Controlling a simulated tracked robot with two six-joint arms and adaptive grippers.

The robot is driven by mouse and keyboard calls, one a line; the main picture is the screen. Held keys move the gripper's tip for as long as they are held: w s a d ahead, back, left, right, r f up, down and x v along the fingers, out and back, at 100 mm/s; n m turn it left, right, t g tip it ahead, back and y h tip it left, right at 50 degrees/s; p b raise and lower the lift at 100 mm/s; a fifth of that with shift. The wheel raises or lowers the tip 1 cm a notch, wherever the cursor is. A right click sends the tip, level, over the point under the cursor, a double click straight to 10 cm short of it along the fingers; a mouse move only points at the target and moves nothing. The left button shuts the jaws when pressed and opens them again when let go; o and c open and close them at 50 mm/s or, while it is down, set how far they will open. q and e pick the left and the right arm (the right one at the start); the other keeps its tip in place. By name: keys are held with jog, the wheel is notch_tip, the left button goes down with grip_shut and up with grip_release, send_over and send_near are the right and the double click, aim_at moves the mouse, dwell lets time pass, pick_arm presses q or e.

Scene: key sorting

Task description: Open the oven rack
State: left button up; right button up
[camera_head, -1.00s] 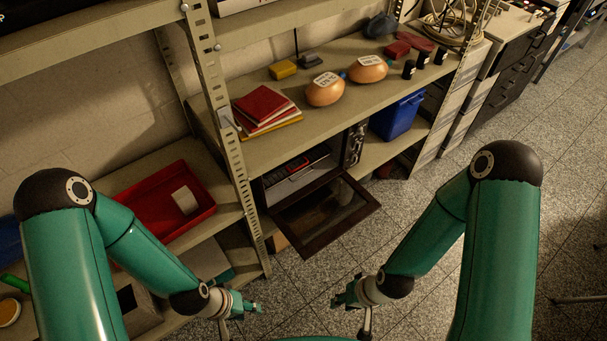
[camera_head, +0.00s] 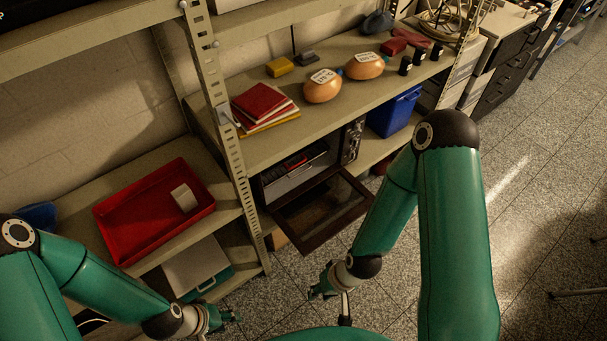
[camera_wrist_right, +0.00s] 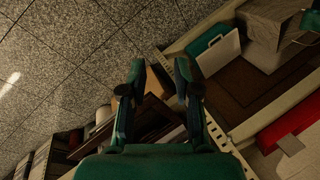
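The oven (camera_head: 352,141) stands on a lower shelf, with its dark-framed glass door (camera_head: 322,212) folded down in front. Its cavity is lit, and a light rack or tray (camera_head: 298,178) shows inside; how far the rack sits in or out is hard to tell. My right gripper (camera_head: 318,291) is below and in front of the door, apart from it. In the right wrist view its two fingers (camera_wrist_right: 160,85) are spread, with nothing between them. My left gripper (camera_head: 226,317) is low, left of the door and empty; its finger gap is too small to read.
A shelf upright (camera_head: 240,180) stands just left of the oven. A red tray (camera_head: 125,213) lies on the left shelf, and a blue bin (camera_head: 394,112) stands right of the oven. Books (camera_head: 262,103) and orange ovals (camera_head: 322,90) lie above. The floor (camera_head: 395,300) before the door is clear.

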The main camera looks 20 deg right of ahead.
jog(key=w+d+f+m+t+h+b, duration=0.1)
jog(key=w+f+m+t+b, duration=0.2)
jog(key=w+b, duration=0.2)
jog(key=w+d+f+m+t+b, duration=0.2)
jog(key=w+b, duration=0.4)
jog(key=w, duration=0.4)
jog(key=w+d+f+m+t+h+b, duration=0.1)
jog(key=w+f+m+t+b, duration=0.4)
jog(key=w+f, duration=0.1)
jog(key=shift+w+d+h+b, duration=0.25)
jog(key=shift+w+h+b, duration=0.1)
jog(key=shift+w, duration=0.35)
jog(key=w+d+m+t+b, duration=0.1)
jog(key=w+b, duration=0.1)
jog(key=w+d+r+m+t+h+b, duration=0.1)
jog(key=w+m+t, duration=0.1)
jog(key=w+d+r+m+t+h+b, duration=0.1)
jog(key=w+m+t+b, duration=0.1)
jog(key=shift+w+d+b, duration=0.1)
jog(key=shift+w+b, duration=0.05)
jog(key=shift+b, duration=0.15)
jog(key=shift+w+d+r, duration=0.15)
jog(key=shift+w+r, duration=0.1)
jog(key=shift+w, duration=0.05)
jog(key=shift+w+r+m, duration=0.1)
jog(key=shift+w+m, duration=0.2)
jog(key=b+x, duration=0.2)
jog(key=x, duration=1.4)
jog(key=shift+r, duration=0.15)
grip_shut()
